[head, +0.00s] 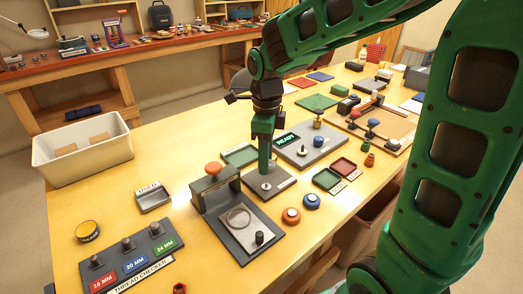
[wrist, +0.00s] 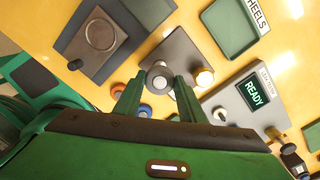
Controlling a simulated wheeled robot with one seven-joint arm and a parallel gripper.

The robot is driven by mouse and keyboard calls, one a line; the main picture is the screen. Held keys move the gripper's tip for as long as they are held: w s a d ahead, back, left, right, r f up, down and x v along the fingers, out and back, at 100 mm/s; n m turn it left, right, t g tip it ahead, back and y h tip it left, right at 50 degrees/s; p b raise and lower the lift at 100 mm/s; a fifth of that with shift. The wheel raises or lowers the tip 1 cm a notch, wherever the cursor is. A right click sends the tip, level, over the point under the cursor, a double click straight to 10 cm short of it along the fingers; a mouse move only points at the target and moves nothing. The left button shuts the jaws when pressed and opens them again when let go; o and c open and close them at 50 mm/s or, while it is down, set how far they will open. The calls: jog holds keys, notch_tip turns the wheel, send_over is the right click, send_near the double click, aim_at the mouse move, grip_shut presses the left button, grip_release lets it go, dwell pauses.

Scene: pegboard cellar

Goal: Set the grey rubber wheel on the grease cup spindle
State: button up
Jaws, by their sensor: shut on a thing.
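My gripper (head: 266,172) points straight down over a small grey base plate (head: 250,187) in the middle of the table. In the wrist view, my gripper (wrist: 160,80) is shut on a round grey piece, seemingly the grey rubber wheel (wrist: 158,77), with a pale centre. The same plate (wrist: 182,48) lies beneath it, with a brass cup (wrist: 204,77), seemingly the grease cup, to the right of the wheel. The spindle is hidden under the wheel and fingers. I cannot tell whether the wheel is around the spindle or just above it.
A press-like fixture (head: 240,222) stands close in front-left of the plate. An orange wheel (head: 291,215) and a blue wheel (head: 311,201) lie to its right. A grey unit with a READY display (head: 286,139) and a green tray (head: 240,155) sit behind.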

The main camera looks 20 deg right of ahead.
aim_at(265, 184)
jog(key=shift+d+f, duration=0.15)
jog(key=shift+f, duration=2.4)
jog(key=shift+f, duration=0.15)
jog(key=shift+f, duration=0.7)
dwell(1.2)
jog(key=o, duration=1.6)
jog(key=shift+r, duration=0.1)
